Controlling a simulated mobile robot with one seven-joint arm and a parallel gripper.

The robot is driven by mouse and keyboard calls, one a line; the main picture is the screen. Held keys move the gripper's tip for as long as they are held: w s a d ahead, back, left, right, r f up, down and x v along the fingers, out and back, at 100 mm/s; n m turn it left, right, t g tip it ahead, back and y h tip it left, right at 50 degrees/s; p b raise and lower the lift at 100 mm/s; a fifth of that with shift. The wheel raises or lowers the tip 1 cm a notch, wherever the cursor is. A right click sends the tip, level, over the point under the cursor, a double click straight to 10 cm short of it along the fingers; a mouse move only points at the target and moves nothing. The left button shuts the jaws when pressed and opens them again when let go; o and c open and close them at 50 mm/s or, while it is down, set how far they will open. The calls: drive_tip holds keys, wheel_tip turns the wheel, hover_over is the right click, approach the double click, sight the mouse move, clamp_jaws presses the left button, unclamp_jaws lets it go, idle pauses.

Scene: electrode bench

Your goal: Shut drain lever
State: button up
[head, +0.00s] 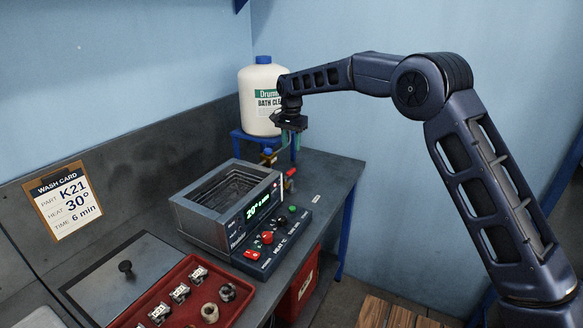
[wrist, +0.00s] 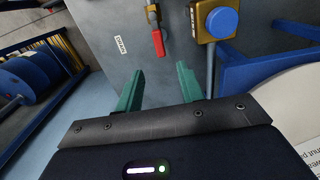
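The drain lever is a red handle on a brass valve. In the wrist view the red lever (wrist: 158,42) lies near the top middle, pointing down the picture toward my gripper, with a small white DRAIN label (wrist: 121,45) to its left. In the head view the lever (head: 291,172) sticks out at the back right corner of the bath unit (head: 222,195). My gripper (wrist: 160,76) is open and empty, its two green fingers spread wide. The lever lies beyond the fingertips, apart from them. In the head view my gripper (head: 291,137) hangs above the lever, in front of the white drum.
A blue-capped tap (wrist: 222,22) is right of the lever. The white cleaner drum (head: 262,92) stands on a blue stand (head: 247,140). A red tray (head: 190,300) with parts, a dark lid (head: 120,275) and a wash card (head: 63,203) are at left. The bench's right end is clear.

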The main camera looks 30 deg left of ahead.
sight(291, 170)
wheel_tip(291, 170, down, 10)
drive_tip(key=shift+f, duration=0.15)
idle(0.3)
clamp_jaws()
